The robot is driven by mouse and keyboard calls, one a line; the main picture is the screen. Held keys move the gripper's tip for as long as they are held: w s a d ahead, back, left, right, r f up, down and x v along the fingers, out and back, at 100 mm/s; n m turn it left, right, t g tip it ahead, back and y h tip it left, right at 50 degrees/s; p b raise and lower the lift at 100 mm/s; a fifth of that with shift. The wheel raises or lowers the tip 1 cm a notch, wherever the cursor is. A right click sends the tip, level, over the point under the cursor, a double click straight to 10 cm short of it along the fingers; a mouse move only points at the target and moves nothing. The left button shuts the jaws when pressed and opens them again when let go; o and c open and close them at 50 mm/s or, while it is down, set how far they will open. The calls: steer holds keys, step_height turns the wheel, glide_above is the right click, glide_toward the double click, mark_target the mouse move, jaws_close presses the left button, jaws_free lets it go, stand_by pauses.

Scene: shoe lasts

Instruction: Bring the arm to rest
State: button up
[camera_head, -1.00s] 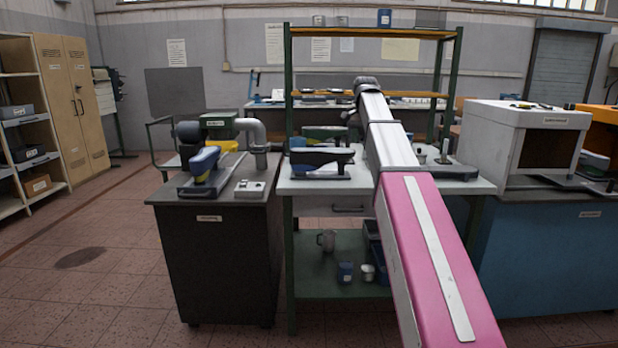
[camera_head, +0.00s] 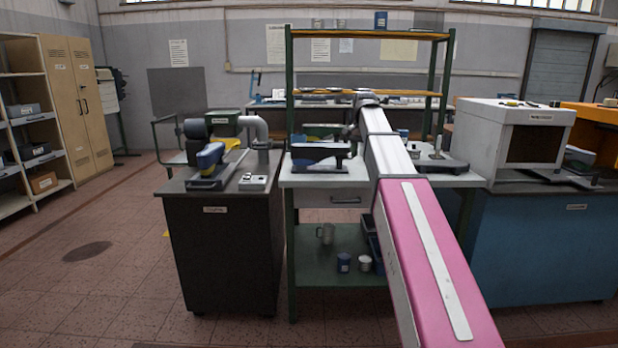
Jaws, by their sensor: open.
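My arm reaches forward from the bottom right, a pink link followed by white links, over the middle workbench (camera_head: 300,180). A dark machine with a blue part (camera_head: 320,155) stands on the bench just left of the arm. No shoe last can be told apart clearly, and nothing is seen held.
A dark cabinet (camera_head: 225,250) with a blue-topped machine (camera_head: 208,158) stands left. A white box-shaped oven (camera_head: 490,135) stands on a blue cabinet (camera_head: 545,245) at right. A green-posted rack (camera_head: 289,75) rises behind the bench. The floor at left (camera_head: 100,285) is clear.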

steer(key=s+f+n, duration=0.2)
steer(key=s+f, duration=0.6)
steer(key=f, duration=0.6)
steer(key=s+f+n, duration=0.2)
steer(key=s+f, duration=0.7)
steer(key=f, duration=0.6)
steer(key=s+f+n, duration=0.2)
steer(key=s+f, duration=0.7)
steer(key=f, duration=0.6)
steer(key=shift+s+f+n, duration=0.15)
steer(key=shift+f+n, duration=0.05)
steer(key=shift+n, duration=0.1)
